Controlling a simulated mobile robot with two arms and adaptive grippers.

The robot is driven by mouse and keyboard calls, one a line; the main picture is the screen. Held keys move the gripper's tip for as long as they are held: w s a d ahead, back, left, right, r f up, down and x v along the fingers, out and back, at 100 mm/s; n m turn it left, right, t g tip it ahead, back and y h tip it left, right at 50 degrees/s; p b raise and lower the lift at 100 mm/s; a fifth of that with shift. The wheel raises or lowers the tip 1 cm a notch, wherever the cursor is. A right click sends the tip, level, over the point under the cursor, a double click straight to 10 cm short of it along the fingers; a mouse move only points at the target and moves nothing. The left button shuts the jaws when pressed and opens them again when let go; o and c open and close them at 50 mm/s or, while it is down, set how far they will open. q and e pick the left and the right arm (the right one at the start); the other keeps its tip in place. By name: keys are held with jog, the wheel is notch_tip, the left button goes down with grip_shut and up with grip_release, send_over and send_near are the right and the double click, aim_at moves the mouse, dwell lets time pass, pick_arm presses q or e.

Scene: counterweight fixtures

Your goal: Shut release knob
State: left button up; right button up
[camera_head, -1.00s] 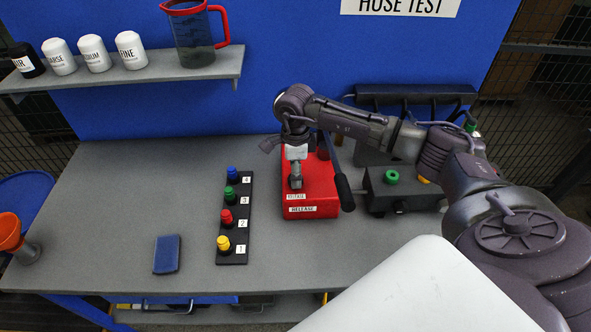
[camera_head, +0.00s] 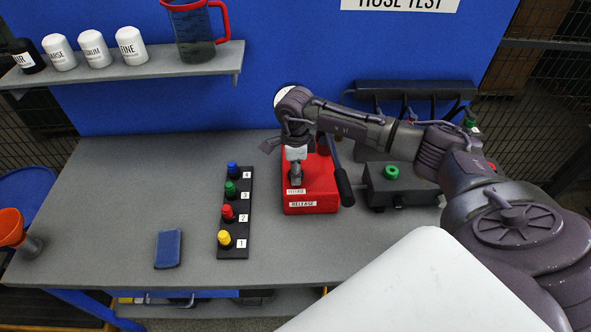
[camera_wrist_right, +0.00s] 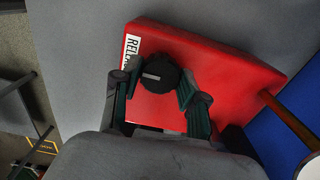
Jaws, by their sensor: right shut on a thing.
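The release knob (camera_wrist_right: 157,76) is a round black knob with a pale bar on its face. It sits on top of the red box (camera_head: 318,196), which carries white RELEASE labels. My right gripper (camera_wrist_right: 154,84) points down over the box, with its fingers on either side of the knob, shut on it. In the head view my right gripper (camera_head: 297,178) covers most of the knob. My left gripper is not in view.
A black lever (camera_head: 342,180) stands at the right of the red box. A dark box with a green knob (camera_head: 391,172) is farther right. A strip of numbered coloured knobs (camera_head: 236,212) and a blue pad (camera_head: 168,249) lie to the left. The table between them is clear.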

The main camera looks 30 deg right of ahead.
jog(key=m+b, duration=0.2)
jog(key=m, duration=0.1)
jog(key=shift+f, duration=0.15)
jog(key=m+b, duration=0.3)
jog(key=m, duration=0.2)
jog(key=m+b, duration=0.1)
jog(key=m, duration=0.3)
jog(key=shift+m+b, duration=0.35)
jog(key=shift+m, duration=0.05)
jog(key=m+b, duration=0.1)
jog(key=m, duration=0.4)
dwell(0.4)
jog(key=o, duration=1.1)
jog(key=shift+o, duration=0.2)
